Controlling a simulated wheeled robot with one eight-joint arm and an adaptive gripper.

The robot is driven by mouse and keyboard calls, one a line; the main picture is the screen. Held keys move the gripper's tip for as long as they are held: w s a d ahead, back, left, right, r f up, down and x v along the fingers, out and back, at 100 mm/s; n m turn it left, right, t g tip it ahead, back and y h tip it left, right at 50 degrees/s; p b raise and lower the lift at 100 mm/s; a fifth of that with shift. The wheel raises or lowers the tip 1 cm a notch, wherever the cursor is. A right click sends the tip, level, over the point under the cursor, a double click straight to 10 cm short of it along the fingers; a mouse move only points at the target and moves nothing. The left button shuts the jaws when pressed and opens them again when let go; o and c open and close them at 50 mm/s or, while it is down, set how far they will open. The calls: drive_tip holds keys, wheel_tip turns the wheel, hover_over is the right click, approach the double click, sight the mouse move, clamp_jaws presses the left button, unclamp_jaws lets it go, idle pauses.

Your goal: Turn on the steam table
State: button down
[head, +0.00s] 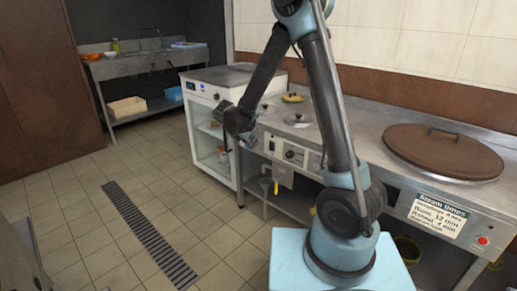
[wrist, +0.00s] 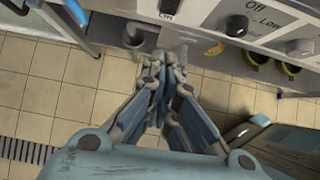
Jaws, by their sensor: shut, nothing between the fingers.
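The steam table (head: 375,130) is a long steel counter running along the wall on the right of the head view. Its front panel has a small switch and a round black dial (head: 290,154). In the wrist view the panel (wrist: 215,12) crosses the top, with a dark switch (wrist: 169,8) labelled "On" and a dial (wrist: 237,25) below the word "Off", with "Low" beside it. A second knob (wrist: 300,47) is at the right. My gripper (wrist: 160,72) is shut and empty, in front of and below the panel, apart from the switch and dials.
A white cabinet (head: 205,95) stands left of the steam table. A brown round lid (head: 440,150) and a "Steam times" sign (head: 438,215) are at the right. A yellow-handled valve (head: 276,186) hangs below the panel. Tiled floor with a drain grate (head: 145,232) is clear.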

sight(271, 146)
drive_tip(key=shift+w+d+r+x, duration=0.25)
drive_tip(key=shift+w+r+x, duration=0.05)
drive_tip(key=shift+x, duration=1.7)
drive_tip(key=shift+w+d+r+x, duration=0.25)
drive_tip(key=shift+r+x, duration=0.05)
drive_tip(key=shift+x, duration=1.75)
drive_tip(key=shift+w+d+r+x, duration=0.25)
drive_tip(key=shift+w+r+x, duration=0.05)
drive_tip(key=shift+x, duration=1.7)
drive_tip(key=shift+a, duration=0.1)
